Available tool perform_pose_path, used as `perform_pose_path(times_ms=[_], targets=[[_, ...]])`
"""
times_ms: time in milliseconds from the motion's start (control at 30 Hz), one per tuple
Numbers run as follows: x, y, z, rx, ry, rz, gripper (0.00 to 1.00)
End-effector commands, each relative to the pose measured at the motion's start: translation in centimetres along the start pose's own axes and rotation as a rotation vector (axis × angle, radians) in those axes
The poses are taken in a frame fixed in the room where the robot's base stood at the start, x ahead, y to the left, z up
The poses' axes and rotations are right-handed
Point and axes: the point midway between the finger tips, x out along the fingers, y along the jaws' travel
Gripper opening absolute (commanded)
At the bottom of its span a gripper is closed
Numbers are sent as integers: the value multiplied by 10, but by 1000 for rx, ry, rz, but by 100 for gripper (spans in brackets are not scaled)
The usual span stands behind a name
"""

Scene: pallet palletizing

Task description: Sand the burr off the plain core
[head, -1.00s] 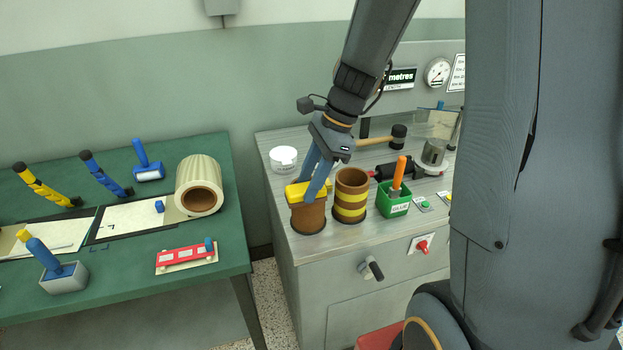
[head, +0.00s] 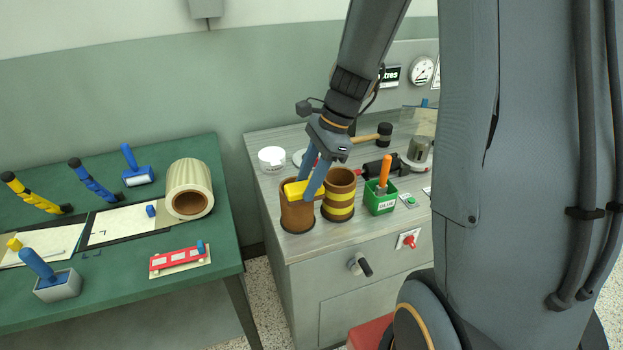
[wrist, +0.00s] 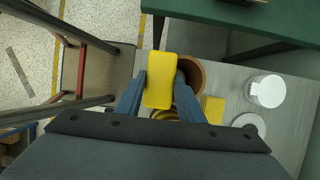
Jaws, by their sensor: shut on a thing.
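The plain core (head: 297,218), a brown open tube, stands upright at the front left of the grey bench top. My gripper (head: 307,190) is shut on a yellow sanding block (head: 293,190), which it holds at the core's top rim. The wrist view shows the block (wrist: 159,82) between my fingers (wrist: 157,92), overlapping one side of the core's rim (wrist: 200,72). I cannot tell whether the block touches the rim. No burr can be made out; the block and fingers hide part of the rim.
A yellow-banded core (head: 339,205) stands close to the right of the plain core. Beyond it are a green box (head: 381,205) with an orange-handled tool, and a mallet (head: 384,130). A white tub (head: 271,160) stands behind. A green table (head: 120,285) is at the left, across a gap.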

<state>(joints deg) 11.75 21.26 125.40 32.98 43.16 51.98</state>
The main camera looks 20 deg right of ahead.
Motion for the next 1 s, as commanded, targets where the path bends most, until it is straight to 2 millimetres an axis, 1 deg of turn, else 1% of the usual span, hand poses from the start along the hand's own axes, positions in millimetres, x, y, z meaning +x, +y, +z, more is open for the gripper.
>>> perform_pose_path(times_ms=[33,200,300,400,567,667,1000], targets=[[1,1,5,-1,-1,3,1],[5,1,19,-2,-1,3,1],[7,0,24,-1,-1,1,1],[8,0,25,0,-1,0,1],[9,0,22,1,-1,0,1],[8,0,17,2,-1,-1,1],[0,1,-8,3,1,0,1]])
